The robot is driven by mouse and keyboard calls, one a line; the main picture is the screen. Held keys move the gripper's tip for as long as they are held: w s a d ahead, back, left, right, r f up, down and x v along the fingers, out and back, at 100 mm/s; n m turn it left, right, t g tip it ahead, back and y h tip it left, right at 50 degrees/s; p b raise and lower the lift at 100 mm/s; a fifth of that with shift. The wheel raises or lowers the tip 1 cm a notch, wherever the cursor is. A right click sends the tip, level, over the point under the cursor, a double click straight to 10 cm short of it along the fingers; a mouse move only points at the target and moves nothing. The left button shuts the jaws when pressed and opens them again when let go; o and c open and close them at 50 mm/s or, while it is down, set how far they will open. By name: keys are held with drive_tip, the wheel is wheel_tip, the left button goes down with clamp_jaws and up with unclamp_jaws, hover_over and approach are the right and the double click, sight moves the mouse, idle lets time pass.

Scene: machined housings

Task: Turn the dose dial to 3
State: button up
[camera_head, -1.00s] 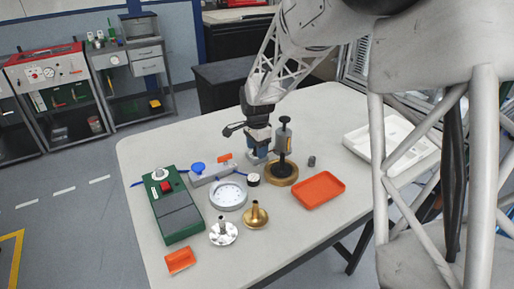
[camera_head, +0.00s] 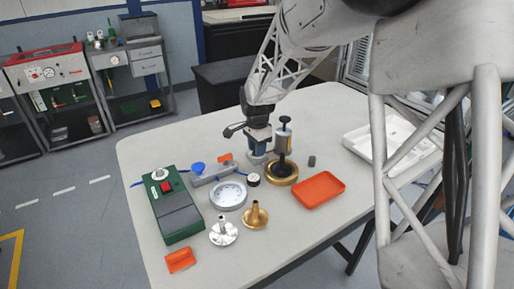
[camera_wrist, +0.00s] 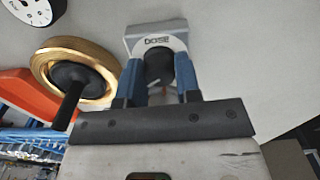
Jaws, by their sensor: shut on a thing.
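The dose dial (camera_wrist: 158,66) is a dark round knob on a light grey block marked "DOSE" (camera_wrist: 157,41) in the wrist view. My gripper (camera_wrist: 159,80) has its blue fingers on either side of the knob and is shut on it. The dial's numbers and pointer cannot be read, as the fingers and knob cover much of the face. In the head view my gripper (camera_head: 259,152) is low over the table behind the brass-based plunger, and the dial is mostly hidden there.
A plunger on a brass base (camera_head: 283,173) stands close beside my gripper. A black-and-white knob (camera_head: 253,180), a round gauge (camera_head: 229,196), an orange tray (camera_head: 319,190) and a green box (camera_head: 176,207) are nearby.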

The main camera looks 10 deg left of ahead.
drive_tip(key=n, duration=1.9)
drive_tip(key=shift+n, duration=0.3)
drive_tip(key=n, duration=0.6)
drive_tip(key=shift+n, duration=0.4)
drive_tip(key=o, duration=0.9)
drive_tip(key=shift+o, duration=0.2)
drive_tip(key=shift+r, duration=0.1)
drive_tip(key=shift+r, duration=3.85)
